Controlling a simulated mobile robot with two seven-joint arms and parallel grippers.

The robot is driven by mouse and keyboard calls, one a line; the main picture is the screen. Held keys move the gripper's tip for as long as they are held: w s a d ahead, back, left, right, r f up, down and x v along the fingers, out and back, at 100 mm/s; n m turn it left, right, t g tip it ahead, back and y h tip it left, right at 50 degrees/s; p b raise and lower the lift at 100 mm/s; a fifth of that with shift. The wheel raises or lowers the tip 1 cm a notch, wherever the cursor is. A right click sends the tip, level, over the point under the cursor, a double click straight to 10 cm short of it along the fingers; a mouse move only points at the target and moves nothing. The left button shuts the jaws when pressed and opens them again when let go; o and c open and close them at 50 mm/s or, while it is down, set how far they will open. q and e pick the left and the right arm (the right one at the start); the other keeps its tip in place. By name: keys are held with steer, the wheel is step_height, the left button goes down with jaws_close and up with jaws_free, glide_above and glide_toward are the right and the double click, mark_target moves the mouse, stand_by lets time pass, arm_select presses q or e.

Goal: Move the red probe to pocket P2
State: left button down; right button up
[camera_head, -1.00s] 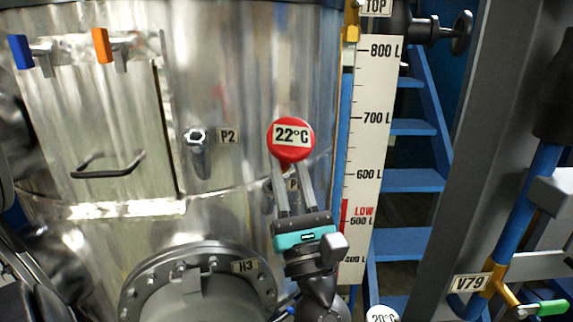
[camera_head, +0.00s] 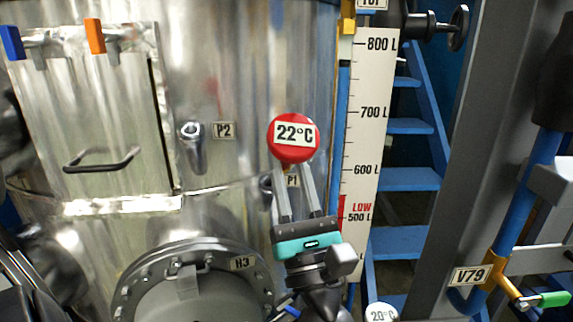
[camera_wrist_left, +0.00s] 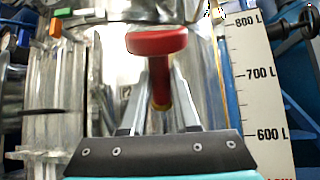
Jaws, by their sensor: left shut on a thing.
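The red probe (camera_head: 294,151) has a round red head with a "22°C" label. My left gripper (camera_head: 296,172) is shut on it from below, in front of the steel vessel. In the left wrist view, the red probe (camera_wrist_left: 157,44) stands upright between the fingers of my left gripper (camera_wrist_left: 159,85), its stem narrowing to a yellowish lower end. Pocket P2 (camera_head: 194,140) is a short metal stub with an open top, to the left of the probe, beside its P2 label (camera_head: 224,130). Pocket P1 (camera_head: 266,186) is partly hidden behind the gripper fingers. My right gripper does not show.
A level scale (camera_head: 371,120) stands right of the probe, with blue stairs (camera_head: 408,180) behind. A hatch handle (camera_head: 101,160) juts out at the left. The round flange H3 (camera_head: 190,275) sticks out below. The space between the probe and P2 looks clear.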

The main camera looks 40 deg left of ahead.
arm_select(q)
steer(key=shift+s+d+f+b, duration=0.5)
steer(key=shift+s+d, duration=0.05)
steer(key=shift+d, duration=0.3)
steer(key=shift+s+d+f+b, duration=0.45)
steer(key=shift+s+d+f, duration=0.1)
steer(key=shift+d, duration=0.25)
steer(key=shift+r, duration=0.1)
stand_by(0.9)
steer(key=shift+g, duration=0.3)
steer(key=shift+w+a+r+p, duration=0.3)
steer(key=shift+w+a+p, duration=0.3)
steer(key=shift+a, duration=0.3)
steer(key=shift+w+a+r+p, duration=0.3)
steer(key=shift+w+a+p, duration=0.3)
steer(key=shift+a, duration=0.25)
steer(key=shift+n, duration=0.3)
